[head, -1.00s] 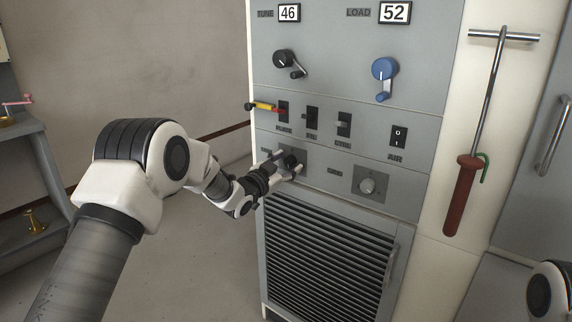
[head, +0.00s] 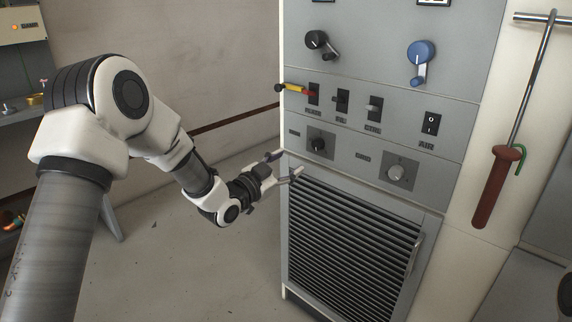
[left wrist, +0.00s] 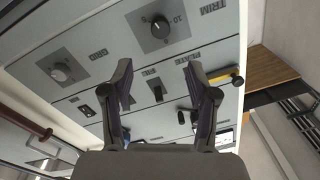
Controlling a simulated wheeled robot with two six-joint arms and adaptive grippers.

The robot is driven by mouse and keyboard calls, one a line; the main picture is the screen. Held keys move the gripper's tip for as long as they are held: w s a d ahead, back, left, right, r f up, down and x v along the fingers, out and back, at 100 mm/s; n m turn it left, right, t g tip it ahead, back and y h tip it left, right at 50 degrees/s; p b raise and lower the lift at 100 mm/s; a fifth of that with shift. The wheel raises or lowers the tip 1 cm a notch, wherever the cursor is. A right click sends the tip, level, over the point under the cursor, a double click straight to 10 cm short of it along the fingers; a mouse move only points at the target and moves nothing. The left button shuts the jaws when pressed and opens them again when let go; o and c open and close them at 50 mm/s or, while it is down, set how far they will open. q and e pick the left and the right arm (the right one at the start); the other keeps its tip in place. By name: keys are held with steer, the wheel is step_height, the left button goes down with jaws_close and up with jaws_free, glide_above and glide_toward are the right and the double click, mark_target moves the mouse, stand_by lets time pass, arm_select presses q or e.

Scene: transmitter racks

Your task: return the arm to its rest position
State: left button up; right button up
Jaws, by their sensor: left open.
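My left arm comes in from the left of the head view. Its gripper (head: 283,165) is open and empty, just in front of the rack's left edge, below and left of the black knob (head: 318,145). In the left wrist view the two fingers (left wrist: 163,92) stand apart with nothing between them. The same black knob (left wrist: 160,27) shows ahead of them, clear of the fingers. My right gripper is not in view.
The grey rack (head: 380,110) holds a black crank (head: 317,40), a blue crank (head: 420,52), several switches, a silver knob (head: 398,172) and a louvred grille (head: 350,235). A red-handled hook (head: 497,190) hangs at right. Open floor lies left of the rack.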

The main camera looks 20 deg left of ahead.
arm_select(q)
steer(key=shift+f, duration=0.1)
steer(key=s+d+f+g, duration=0.1)
steer(key=s+f+g, duration=0.15)
steer(key=f, duration=0.55)
steer(key=s+d+f+n+g+y, duration=0.15)
steer(key=s+f, duration=0.25)
steer(key=f, duration=0.4)
steer(key=s+d+f+g+h, duration=0.1)
steer(key=s+d+f+g, duration=0.15)
steer(key=f, duration=0.65)
steer(key=s+f+n+g+y, duration=0.1)
steer(key=s+f+g+y, duration=0.15)
steer(key=s+f, duration=0.8)
steer(key=s+a+f+n+g+y, duration=0.1)
steer(key=s+f+n+g, duration=0.2)
steer(key=s, duration=0.9)
steer(key=s+a+f+n+g+y, duration=0.15)
steer(key=s+g, duration=0.35)
steer(key=s, duration=0.6)
step_height(320, 180, up, 21)
steer(key=s+n+p, duration=0.1)
steer(key=p, duration=2)
steer(key=shift+s+a+n+g+p, duration=0.25)
steer(key=shift+s+n+g+p, duration=0.05)
steer(key=shift+s+p, duration=0.1)
